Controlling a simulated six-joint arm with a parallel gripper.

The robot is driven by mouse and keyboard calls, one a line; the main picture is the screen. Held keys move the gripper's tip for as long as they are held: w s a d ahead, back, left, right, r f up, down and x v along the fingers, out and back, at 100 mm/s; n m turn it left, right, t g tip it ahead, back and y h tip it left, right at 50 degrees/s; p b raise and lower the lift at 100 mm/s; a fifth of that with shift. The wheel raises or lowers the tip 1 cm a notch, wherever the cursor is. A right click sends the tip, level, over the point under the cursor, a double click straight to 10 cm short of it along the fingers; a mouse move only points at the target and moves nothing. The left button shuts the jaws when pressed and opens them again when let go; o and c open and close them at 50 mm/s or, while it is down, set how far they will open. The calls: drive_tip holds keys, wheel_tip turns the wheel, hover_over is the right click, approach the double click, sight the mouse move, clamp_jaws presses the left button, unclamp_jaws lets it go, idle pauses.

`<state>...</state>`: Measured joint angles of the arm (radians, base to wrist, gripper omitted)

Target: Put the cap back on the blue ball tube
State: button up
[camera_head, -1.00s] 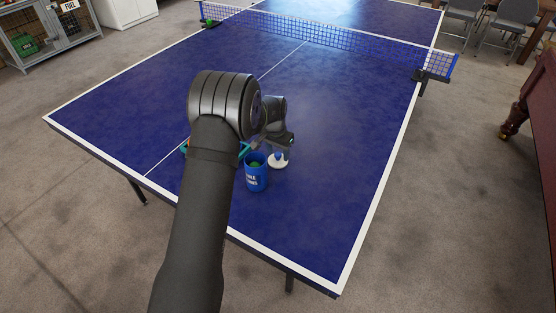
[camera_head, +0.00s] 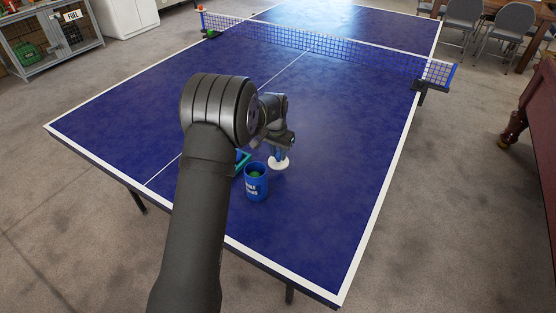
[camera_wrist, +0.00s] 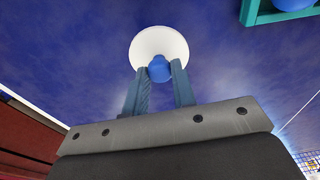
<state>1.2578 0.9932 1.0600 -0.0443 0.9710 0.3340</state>
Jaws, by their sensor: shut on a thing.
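The blue ball tube (camera_head: 257,185) stands upright and uncapped near the front of the blue table, with something green visible in its mouth. The cap (camera_head: 279,165) is a white disc with a blue knob, right of and slightly beyond the tube. My gripper (camera_head: 279,152) is over the cap. In the wrist view my fingers (camera_wrist: 160,75) are shut on the blue knob, and the white cap (camera_wrist: 158,43) shows beyond them. The cap is apart from the tube. I cannot tell whether it is clear of the table. My forearm hides part of the table left of the tube.
A teal tray (camera_head: 243,162) sits just left of the tube, partly hidden by my arm; in the wrist view it holds a blue ball (camera_wrist: 292,4). The table (camera_head: 335,190) is clear to the right. The net (camera_head: 330,44) crosses farther back.

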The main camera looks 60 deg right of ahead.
drive_tip(key=s+a+r, duration=0.2)
drive_tip(key=s+r, duration=0.4)
drive_tip(key=s, duration=0.4)
drive_tip(key=w+a+r+n, duration=0.4)
drive_tip(key=w+a+r, duration=0.5)
drive_tip(key=w+a, duration=0.2)
drive_tip(key=shift+s+d+f, duration=0.1)
drive_tip(key=shift+d+f, duration=0.05)
drive_tip(key=shift+f, duration=3.25)
drive_tip(key=shift+f, duration=0.15)
drive_tip(key=o, duration=1.5)
drive_tip(key=shift+r, duration=3.5)
